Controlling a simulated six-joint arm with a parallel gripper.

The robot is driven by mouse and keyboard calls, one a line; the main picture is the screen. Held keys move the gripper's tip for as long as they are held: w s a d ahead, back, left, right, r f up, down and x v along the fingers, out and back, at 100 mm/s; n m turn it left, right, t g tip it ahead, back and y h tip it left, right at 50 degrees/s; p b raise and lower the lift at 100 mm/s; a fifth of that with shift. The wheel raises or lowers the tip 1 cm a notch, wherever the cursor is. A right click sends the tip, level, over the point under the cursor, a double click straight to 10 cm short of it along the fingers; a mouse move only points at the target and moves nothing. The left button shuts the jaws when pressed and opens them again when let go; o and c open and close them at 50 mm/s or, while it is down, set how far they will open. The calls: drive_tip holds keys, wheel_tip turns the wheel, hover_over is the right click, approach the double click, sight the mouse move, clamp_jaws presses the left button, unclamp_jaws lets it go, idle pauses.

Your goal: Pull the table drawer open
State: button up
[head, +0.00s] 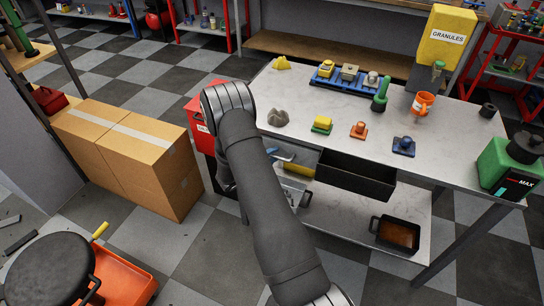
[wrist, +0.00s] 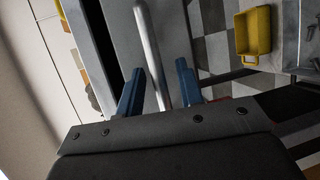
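The table (head: 300,98) has a pale marbled top. Under its front edge is a grey drawer front (head: 304,157), partly hidden behind my arm. In the wrist view the grey drawer front (wrist: 115,25) carries a long silver bar handle (wrist: 149,45). My gripper (wrist: 160,75) has its two blue fingers apart, one on each side of the bar. A gap shows between the bar and the right finger. In the head view a blue finger of my gripper (head: 280,154) shows just in front of the drawer front. I cannot tell whether the drawer is slightly open.
A black open box (head: 355,178) sits under the table edge, right of the drawer front. Cartons (head: 140,150) and a red cabinet (head: 203,115) stand left. An orange crate (head: 125,275) is on the floor. A yellow bin (wrist: 255,30) shows in the wrist view.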

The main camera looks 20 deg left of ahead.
clamp_jaws()
drive_tip(key=shift+s, duration=0.1)
drive_tip(key=s, duration=2.1)
unclamp_jaws()
